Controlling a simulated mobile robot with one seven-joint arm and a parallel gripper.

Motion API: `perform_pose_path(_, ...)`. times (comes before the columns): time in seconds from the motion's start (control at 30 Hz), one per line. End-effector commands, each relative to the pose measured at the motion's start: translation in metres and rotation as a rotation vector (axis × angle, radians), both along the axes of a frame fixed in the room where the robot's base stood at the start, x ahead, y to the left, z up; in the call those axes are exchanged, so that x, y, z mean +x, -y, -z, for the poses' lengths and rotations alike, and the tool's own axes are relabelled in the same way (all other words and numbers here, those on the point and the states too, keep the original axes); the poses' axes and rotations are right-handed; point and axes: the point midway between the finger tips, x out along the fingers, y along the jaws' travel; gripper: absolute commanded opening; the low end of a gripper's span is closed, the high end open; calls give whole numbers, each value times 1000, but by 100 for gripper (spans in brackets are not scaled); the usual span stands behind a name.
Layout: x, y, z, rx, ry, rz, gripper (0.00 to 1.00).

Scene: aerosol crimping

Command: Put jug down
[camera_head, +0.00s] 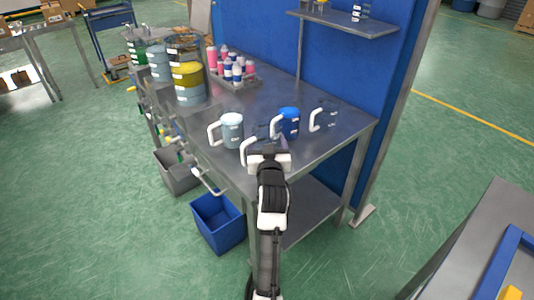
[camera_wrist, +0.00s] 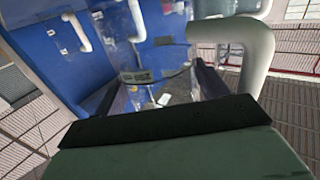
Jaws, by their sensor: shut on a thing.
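My gripper (camera_head: 268,157) is at the front edge of the metal table, shut on a clear jug (camera_head: 262,133) with a white handle. The handle sticks out left of my gripper in the head view. In the wrist view the clear jug (camera_wrist: 145,75) is in front of the gripper, with a thick white handle (camera_wrist: 258,55) at right. I cannot tell whether its base touches the tabletop. A pale jug (camera_head: 232,131) stands close on its left. A blue jug (camera_head: 289,122) stands behind it to the right, and another clear jug (camera_head: 327,115) farther right.
The metal table (camera_head: 205,172) has a tray of pink, white and blue bottles (camera_head: 232,68) at the back. Yellow and grey-blue drums (camera_head: 188,85) stand at left. A blue partition (camera_head: 340,65) rises behind. A blue bin (camera_head: 218,222) and a grey bin (camera_head: 176,172) stand on the floor.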

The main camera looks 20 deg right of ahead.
Motion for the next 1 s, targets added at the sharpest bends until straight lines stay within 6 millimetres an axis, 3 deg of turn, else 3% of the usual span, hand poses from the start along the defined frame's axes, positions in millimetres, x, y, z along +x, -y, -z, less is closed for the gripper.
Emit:
perform_pose_path(0.33, 0, 0, 43, 0, -1, 1, 31)
perform_pose_path(0.77, 0, 0, 50, 0, 1, 0, 31)
perform_pose_path(0.8, 0, 0, 48, 0, 0, 1, 78)
perform_pose_path(0.93, 0, 0, 48, 0, 0, 1, 95)
perform_pose_path(1.0, 0, 0, 48, 0, 0, 1, 95)
